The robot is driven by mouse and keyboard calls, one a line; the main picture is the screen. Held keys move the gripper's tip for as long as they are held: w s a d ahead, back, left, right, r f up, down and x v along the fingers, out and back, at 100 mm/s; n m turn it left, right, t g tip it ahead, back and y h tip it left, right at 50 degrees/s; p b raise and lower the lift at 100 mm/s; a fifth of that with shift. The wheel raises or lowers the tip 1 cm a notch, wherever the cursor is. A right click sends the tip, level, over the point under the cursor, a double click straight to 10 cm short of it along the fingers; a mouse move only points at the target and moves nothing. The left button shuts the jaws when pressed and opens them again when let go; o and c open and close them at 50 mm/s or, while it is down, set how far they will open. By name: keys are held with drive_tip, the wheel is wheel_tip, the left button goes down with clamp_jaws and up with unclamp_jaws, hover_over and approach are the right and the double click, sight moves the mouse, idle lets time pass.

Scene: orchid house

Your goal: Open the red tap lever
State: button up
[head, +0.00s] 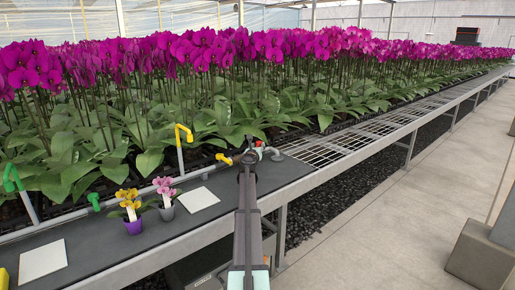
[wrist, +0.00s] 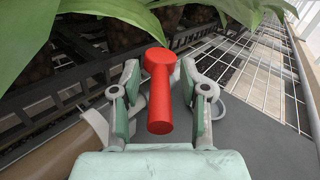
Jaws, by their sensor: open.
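The red tap lever (wrist: 160,100) is in the middle of the wrist view. It has a round head at the far end and a thick handle pointing toward my palm. My gripper (wrist: 160,84) is open, with one finger on each side of the lever and a visible gap on both sides. In the head view my gripper (head: 270,153) is at the far end of my arm, by the bench's back edge. My arm and gripper hide most of the tap there. Whether the fingers are deep enough around the lever is hard to tell.
A yellow tap (head: 224,159) stands just left of my gripper, and a green tap (head: 93,201) farther left. A yellow-flowered pot (head: 132,226), a pink-flowered pot (head: 167,213) and white cards (head: 197,199) lie on the dark bench (head: 95,232). Orchid leaves (wrist: 110,10) overhang the lever's far side.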

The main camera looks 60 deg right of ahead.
drive_tip(key=v, duration=1.2)
